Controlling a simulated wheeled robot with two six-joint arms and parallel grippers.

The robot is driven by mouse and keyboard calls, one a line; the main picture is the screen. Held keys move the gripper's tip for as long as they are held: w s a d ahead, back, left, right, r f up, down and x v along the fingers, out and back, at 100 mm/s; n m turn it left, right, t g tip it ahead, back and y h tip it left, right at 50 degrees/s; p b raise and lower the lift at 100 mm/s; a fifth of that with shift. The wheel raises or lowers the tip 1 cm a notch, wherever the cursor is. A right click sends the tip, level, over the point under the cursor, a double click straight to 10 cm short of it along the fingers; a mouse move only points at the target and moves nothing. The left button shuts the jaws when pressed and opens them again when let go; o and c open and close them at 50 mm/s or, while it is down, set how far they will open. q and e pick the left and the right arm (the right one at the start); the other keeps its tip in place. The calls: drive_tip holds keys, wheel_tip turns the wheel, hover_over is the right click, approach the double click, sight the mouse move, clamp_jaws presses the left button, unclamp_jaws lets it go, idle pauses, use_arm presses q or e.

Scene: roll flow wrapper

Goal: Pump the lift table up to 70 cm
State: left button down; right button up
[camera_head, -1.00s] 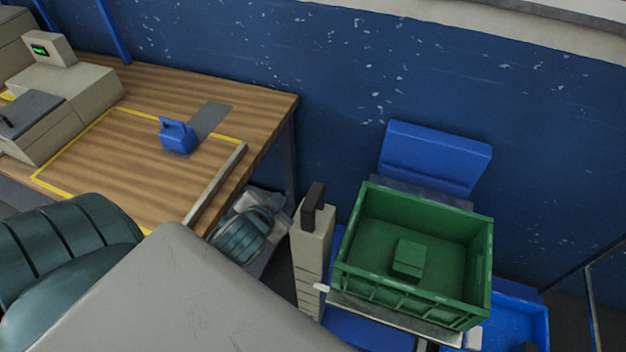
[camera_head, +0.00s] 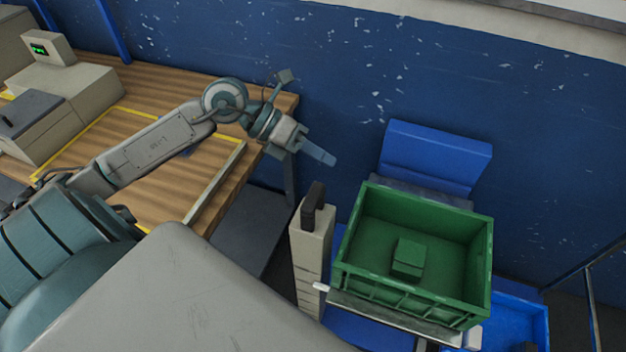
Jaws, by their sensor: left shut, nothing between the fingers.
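My left arm crosses over the wooden table. My right gripper is out of view.
The wooden table (camera_head: 150,205) with yellow lines fills the left, bearing a beige machine with a green display (camera_head: 40,49). A blue backrest-like panel (camera_head: 435,160) stands behind the crate against the blue wall. A blue bin (camera_head: 520,325) is at the lower right.

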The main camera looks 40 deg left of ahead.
sight(307, 195)
use_arm(q)
drive_tip(key=a+y, duration=0.1)
drive_tip(key=a+f+y, duration=0.1)
drive_tip(key=a, duration=0.1)
drive_tip(key=shift+f+g, duration=0.2)
drive_tip(key=shift+g, duration=0.1)
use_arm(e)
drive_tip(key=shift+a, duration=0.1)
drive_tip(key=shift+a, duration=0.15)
use_arm(q)
drive_tip(key=shift+f, duration=0.15)
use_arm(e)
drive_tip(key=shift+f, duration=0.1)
